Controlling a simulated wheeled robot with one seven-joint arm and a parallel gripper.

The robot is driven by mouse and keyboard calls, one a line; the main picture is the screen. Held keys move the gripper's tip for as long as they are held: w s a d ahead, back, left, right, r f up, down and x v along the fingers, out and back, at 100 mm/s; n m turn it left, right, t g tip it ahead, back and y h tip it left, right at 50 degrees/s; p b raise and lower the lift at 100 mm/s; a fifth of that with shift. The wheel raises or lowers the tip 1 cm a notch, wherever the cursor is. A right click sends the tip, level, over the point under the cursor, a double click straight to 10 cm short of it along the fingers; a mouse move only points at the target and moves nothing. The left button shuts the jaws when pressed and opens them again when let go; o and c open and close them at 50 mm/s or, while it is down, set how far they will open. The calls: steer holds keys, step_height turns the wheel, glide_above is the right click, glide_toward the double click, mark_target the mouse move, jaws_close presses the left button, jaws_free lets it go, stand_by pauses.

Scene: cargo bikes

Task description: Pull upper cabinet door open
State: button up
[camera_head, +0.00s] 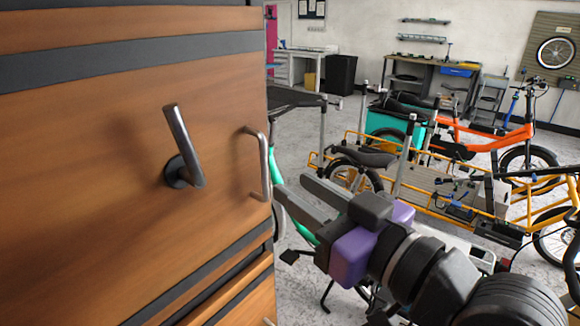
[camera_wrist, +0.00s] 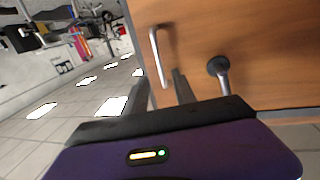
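The upper cabinet door is a brown wooden panel (camera_head: 90,150) filling the left of the head view; it is at the upper right of the wrist view (camera_wrist: 250,45). A metal bar handle (camera_head: 264,165) stands near its right edge; it also shows in the wrist view (camera_wrist: 158,55). A grey lever (camera_head: 182,145) sits to its left and also shows in the wrist view (camera_wrist: 220,70). My gripper (camera_head: 290,186) is open and empty, just right of and below the handle. In the wrist view its fingertips (camera_wrist: 160,84) appear short of the handle's lower end.
Dark strips and another wooden front (camera_head: 250,300) lie below the door. Cargo bikes, one orange (camera_head: 490,143) and one yellow (camera_head: 520,205), stand to the right behind my arm. A workbench (camera_head: 430,75) is at the back wall. Some grey floor (camera_head: 300,120) is clear.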

mark_target(266, 167)
steer(key=p+x, duration=0.1)
steer(key=x, duration=0.6)
steer(key=shift+w+a, duration=0.15)
steer(key=shift+a, duration=0.05)
steer(key=shift+c, duration=0.3)
jaws_close()
stand_by(0.9)
